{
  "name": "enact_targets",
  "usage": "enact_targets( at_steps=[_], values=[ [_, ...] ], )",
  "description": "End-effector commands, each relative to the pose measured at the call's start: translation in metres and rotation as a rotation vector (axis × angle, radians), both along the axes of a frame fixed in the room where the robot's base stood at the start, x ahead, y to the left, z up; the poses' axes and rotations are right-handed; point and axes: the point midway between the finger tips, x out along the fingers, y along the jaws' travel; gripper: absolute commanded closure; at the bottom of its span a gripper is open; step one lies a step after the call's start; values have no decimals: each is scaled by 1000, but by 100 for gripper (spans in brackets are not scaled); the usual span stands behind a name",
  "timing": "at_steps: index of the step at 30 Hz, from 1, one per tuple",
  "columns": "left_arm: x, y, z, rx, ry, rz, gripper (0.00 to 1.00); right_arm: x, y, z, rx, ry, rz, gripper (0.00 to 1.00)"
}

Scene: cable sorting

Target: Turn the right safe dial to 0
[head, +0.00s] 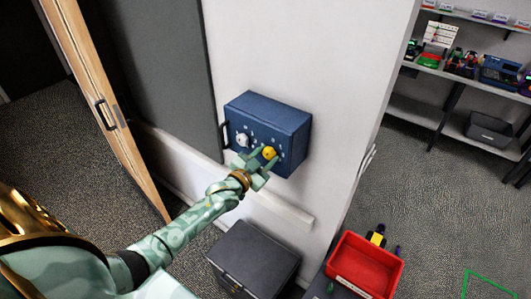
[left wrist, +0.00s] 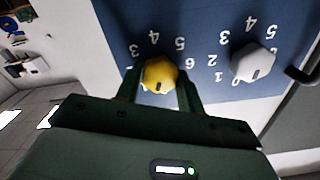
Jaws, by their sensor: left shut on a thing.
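The blue safe (head: 292,125) is mounted on the white wall in the head view. Its right dial (head: 269,152) is yellow, and its left dial (head: 243,139) is pale grey. My left gripper (head: 264,163) is shut on the yellow dial, with a finger on each side. In the left wrist view the safe front appears upside down. There the yellow dial (left wrist: 160,72) has a dark mark at its lower edge, and 3, 4 and 5 show above it. The numbers below it are hidden by my gripper. The grey dial (left wrist: 253,62) is to its right. My right gripper is not in view.
A dark handle (head: 224,134) sticks out at the safe's left side. A dark grey box (head: 254,262) stands below the safe, with a red bin (head: 366,267) to its right. Shelves (head: 455,75) with equipment stand at the far right. Open carpet lies between.

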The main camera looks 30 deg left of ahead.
Motion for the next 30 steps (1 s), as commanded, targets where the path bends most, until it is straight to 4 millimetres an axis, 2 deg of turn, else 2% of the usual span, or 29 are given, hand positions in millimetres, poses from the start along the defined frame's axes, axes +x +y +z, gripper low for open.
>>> enact_targets(
  at_steps=[6, 15, 30],
  values=[
    [-1, 0, 0, -174, 19, 0, 85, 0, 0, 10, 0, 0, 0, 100],
    [-1, 0, -2, -335, 31, 0, 85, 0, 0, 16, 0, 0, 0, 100],
    [-1, 0, -3, -400, 37, 0, 85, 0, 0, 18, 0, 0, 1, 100]
  ],
)
